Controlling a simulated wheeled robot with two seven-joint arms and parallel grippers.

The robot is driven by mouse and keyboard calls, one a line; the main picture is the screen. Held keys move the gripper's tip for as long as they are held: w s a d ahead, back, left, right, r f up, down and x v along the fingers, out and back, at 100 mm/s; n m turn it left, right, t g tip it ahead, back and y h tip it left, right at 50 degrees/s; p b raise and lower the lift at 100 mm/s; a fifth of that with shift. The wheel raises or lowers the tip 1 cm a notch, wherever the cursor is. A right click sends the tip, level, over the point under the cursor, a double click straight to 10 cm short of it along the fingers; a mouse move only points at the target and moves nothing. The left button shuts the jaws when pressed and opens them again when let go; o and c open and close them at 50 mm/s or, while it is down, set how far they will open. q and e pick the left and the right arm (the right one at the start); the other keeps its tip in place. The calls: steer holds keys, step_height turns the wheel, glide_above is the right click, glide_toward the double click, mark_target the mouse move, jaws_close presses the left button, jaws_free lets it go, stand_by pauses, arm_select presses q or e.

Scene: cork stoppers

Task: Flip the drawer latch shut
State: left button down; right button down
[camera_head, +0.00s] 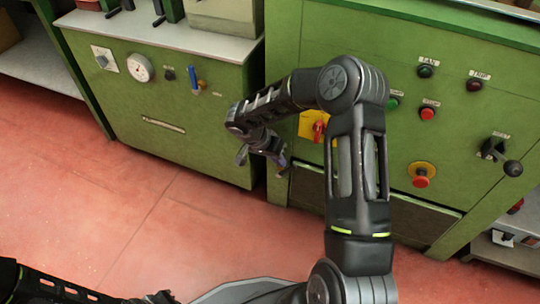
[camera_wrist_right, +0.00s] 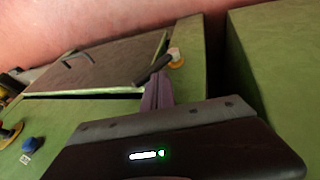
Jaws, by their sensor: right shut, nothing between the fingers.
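The drawer is a dark front low in the right green cabinet (camera_head: 400,215). In the right wrist view the drawer front (camera_wrist_right: 100,68) fills the upper left, with a bar handle (camera_wrist_right: 76,57). The latch (camera_wrist_right: 152,70) is a short dark lever on a pale and brass pivot (camera_wrist_right: 175,57) beside the drawer's edge. It slants, its free end near the drawer's corner. My right gripper (camera_head: 284,167) is shut and empty. Its fingertips (camera_wrist_right: 157,82) are right at the lever; I cannot tell whether they touch. My left arm (camera_head: 50,287) enters bottom left; its gripper is barely visible at the lower edge.
A red emergency button (camera_head: 421,175), a yellow rotary switch (camera_head: 315,125) and a black lever (camera_head: 500,155) are on the right cabinet. A second green cabinet (camera_head: 170,120) stands left across a narrow gap. The red floor (camera_head: 130,220) is clear in front.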

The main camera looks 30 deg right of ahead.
steer(key=shift+s+d+f, duration=0.2)
steer(key=shift+s+f, duration=0.05)
steer(key=shift+s, duration=0.1)
steer(key=shift+s+d+f+t+y+b, duration=0.1)
steer(key=shift+s+d+t+y+b, duration=0.1)
steer(key=shift+t+y+b, duration=0.3)
steer(key=shift+s+d+t+y+b, duration=0.1)
steer(key=shift+s+t+y+b, duration=0.1)
steer(key=shift+t+y+b, duration=0.3)
steer(key=shift+w, duration=0.1)
steer(key=shift+w+a+b, duration=0.45)
steer(key=shift+w+b, duration=0.05)
steer(key=shift+w, duration=0.05)
